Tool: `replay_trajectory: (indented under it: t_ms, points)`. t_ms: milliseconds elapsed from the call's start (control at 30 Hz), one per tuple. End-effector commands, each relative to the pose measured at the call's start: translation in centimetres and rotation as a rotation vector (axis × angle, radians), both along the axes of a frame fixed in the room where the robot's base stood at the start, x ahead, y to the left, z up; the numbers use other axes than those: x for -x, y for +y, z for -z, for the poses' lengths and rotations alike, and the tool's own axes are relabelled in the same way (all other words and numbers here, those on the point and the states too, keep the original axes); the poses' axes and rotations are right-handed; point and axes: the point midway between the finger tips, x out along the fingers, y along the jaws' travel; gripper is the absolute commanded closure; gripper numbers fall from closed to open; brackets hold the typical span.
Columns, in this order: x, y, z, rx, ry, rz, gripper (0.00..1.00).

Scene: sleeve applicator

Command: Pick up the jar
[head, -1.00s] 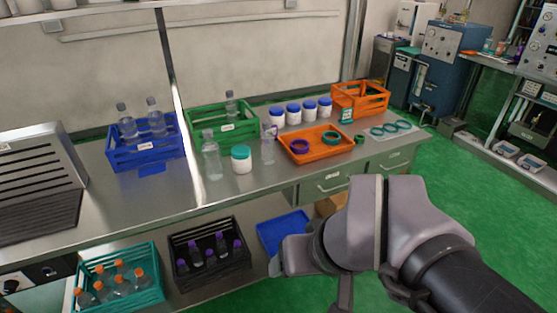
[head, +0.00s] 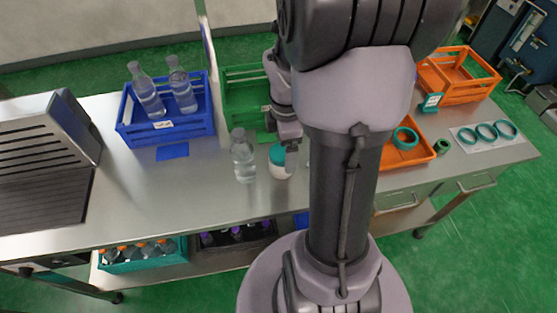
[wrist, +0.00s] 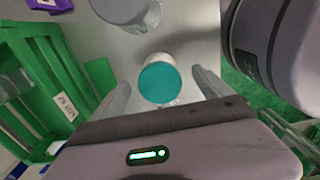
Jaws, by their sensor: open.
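The jar (head: 279,170), white with a teal lid, stands upright on the steel bench in front of the green crate. My gripper (head: 289,142) is above and close to it in the head view, partly covering it. In the wrist view the teal lid (wrist: 160,82) lies between the two open fingers of my gripper (wrist: 161,78), with a gap on each side. The fingers hold nothing. How far down the fingers reach beside the jar is hard to tell.
A clear bottle (head: 243,158) stands just left of the jar. The green crate (head: 240,97) is behind, and a blue crate (head: 190,128) with bottles is further left. An orange tray (head: 415,158) is to the right, partly hidden by my arm. The front bench edge is near.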

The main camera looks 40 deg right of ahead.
Motion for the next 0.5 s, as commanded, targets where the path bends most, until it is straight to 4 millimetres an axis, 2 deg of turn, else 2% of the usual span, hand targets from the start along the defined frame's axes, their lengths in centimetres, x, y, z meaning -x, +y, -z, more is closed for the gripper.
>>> replay_trajectory:
  t_ms: [267, 467, 500]
  points:
    - [-1.0, 0.3, 5.0, -0.001, 0.002, 0.001, 0.11]
    - [-1.0, 0.3, 5.0, 0.001, -0.001, 0.0, 0.11]
    - [-1.0, 0.3, 5.0, 0.001, -0.001, 0.0, 0.15]
